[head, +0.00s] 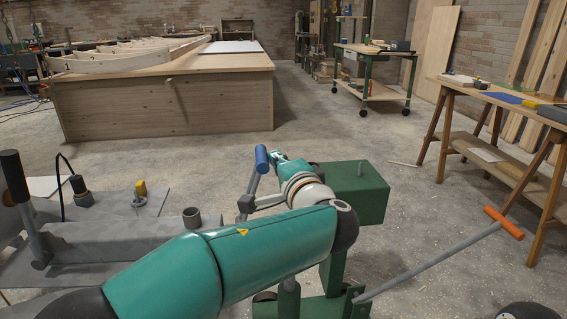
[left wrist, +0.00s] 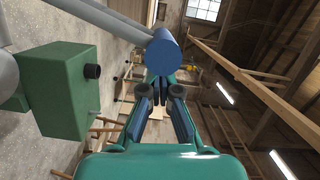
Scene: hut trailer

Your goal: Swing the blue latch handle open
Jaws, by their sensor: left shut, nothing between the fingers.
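The blue latch handle (head: 262,158) is a short blue cylinder at the top of a grey lever, which slants down and left to a dark joint. In the left wrist view the blue handle (left wrist: 164,52) shows end-on, just beyond the fingertips, with its grey lever coming in from the upper left. My left gripper (head: 279,156) is right beside the handle, on its right in the head view. Its fingers (left wrist: 161,92) are shut with nothing between them. Whether they touch the handle I cannot tell. My left forearm hides part of the latch's surroundings. My right gripper is out of view.
A green block on a post (head: 352,192) stands just right of my left wrist. A grey rod with an orange handle (head: 503,222) reaches out to the right. Grey metal parts (head: 118,245) lie at left. The floor beyond, before the wooden bench (head: 165,105), is mostly clear.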

